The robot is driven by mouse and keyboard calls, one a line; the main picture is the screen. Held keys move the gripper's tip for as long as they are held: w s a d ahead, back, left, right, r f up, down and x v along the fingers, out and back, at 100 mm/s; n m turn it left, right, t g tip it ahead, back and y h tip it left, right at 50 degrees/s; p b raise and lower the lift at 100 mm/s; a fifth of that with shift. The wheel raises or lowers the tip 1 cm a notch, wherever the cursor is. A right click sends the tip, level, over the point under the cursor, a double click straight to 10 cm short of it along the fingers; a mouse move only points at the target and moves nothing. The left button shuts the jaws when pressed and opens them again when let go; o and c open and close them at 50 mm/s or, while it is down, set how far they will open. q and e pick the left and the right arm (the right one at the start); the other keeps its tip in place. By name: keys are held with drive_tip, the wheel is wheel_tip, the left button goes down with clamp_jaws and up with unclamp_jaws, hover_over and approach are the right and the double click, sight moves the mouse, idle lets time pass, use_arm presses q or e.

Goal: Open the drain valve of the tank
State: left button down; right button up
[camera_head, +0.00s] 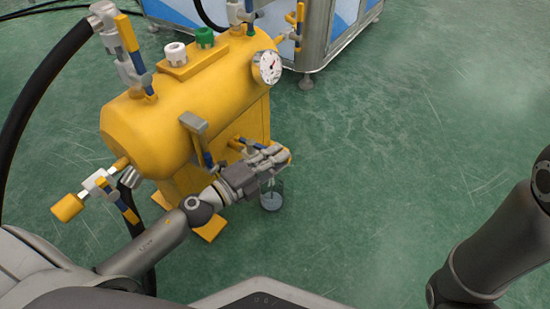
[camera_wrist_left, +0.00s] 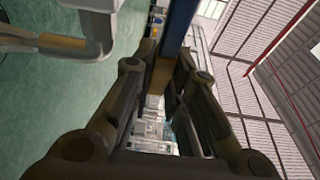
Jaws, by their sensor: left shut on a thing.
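The yellow tank (camera_head: 190,110) lies on its side on a yellow stand, left of centre in the head view. My left gripper (camera_head: 278,157) is low at the tank's front right, at the drain valve, and covers most of it. In the left wrist view, my left gripper (camera_wrist_left: 165,65) is shut on a blue and yellow valve handle (camera_wrist_left: 179,30), which runs up between the fingers. A clear glass container (camera_head: 271,198) with greyish contents sits just below the gripper. My right arm shows at the right edge, but its gripper is out of view.
A round gauge (camera_head: 269,67) is on the tank's right end. Other valves with blue handles (camera_head: 132,67) and a thick black hose (camera_head: 45,85) are at the left. A blue and white metal cabinet (camera_head: 340,25) stands behind. The green floor (camera_head: 400,140) at right is clear.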

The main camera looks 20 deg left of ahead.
use_arm(q)
drive_tip(key=c, duration=1.4)
unclamp_jaws()
drive_tip(key=shift+v, duration=3.95)
